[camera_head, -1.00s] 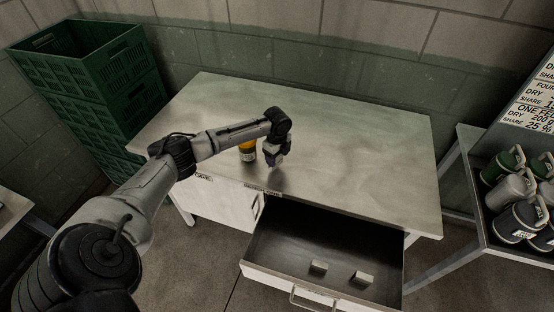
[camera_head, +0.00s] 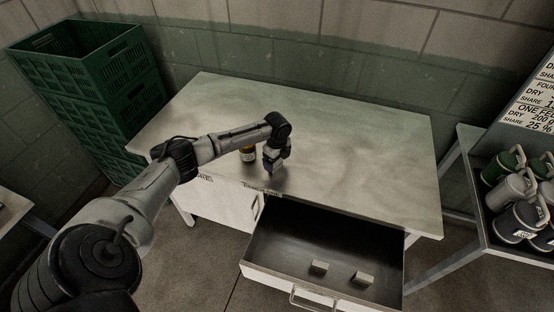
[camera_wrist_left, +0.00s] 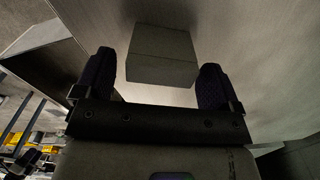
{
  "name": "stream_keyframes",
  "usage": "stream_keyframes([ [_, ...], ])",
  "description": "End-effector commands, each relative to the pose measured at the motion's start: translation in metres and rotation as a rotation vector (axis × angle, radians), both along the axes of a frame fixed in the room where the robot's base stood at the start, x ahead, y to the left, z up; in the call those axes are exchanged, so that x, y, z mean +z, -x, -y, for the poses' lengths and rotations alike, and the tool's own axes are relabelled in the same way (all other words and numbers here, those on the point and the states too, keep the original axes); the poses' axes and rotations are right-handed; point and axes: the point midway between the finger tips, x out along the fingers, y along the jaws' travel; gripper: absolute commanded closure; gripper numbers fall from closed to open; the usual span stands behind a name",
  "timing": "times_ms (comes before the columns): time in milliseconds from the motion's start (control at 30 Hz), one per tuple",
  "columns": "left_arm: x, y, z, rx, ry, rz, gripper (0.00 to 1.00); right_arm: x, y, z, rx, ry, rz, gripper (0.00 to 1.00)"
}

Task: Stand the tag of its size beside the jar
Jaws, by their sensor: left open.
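My left gripper (camera_head: 275,168) points down at the tabletop just right of the jar. In the left wrist view my gripper (camera_wrist_left: 158,82) is open, its two dark fingers apart. A plain grey block (camera_wrist_left: 162,60), which looks like a tag, sits between and beyond the fingertips, with gaps at both sides. Two similar grey tags, a left one (camera_head: 319,266) and a right one (camera_head: 364,278), lie in the open drawer (camera_head: 270,262). No markings are readable on them.
The steel table (camera_head: 360,140) is clear to the right and back. The drawer juts out from its front. Green crates (camera_head: 85,75) are stacked at the left. A side rack (camera_head: 465,175) at the right holds several lidded canisters (camera_head: 515,187) below a lettered sign (camera_head: 537,100).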

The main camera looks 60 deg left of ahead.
Motion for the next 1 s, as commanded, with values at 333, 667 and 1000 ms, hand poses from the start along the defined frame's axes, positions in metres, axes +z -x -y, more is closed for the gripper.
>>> stream_keyframes([
  [333,0.035,-0.001,0.0,0.0,0.0,0.004,0.11,0.006,0.0,-0.002,-0.005,-0.007,0.0,0.5],
  [667,0.094,-0.001,-0.001,0.001,0.0,0.003,0.11,0.012,0.0,-0.003,-0.006,-0.009,0.0,0.5],
  [1000,0.111,0.0,0.011,-0.005,-0.001,-0.006,0.11,0.014,0.0,-0.001,-0.004,-0.005,-0.001,0.5],
])
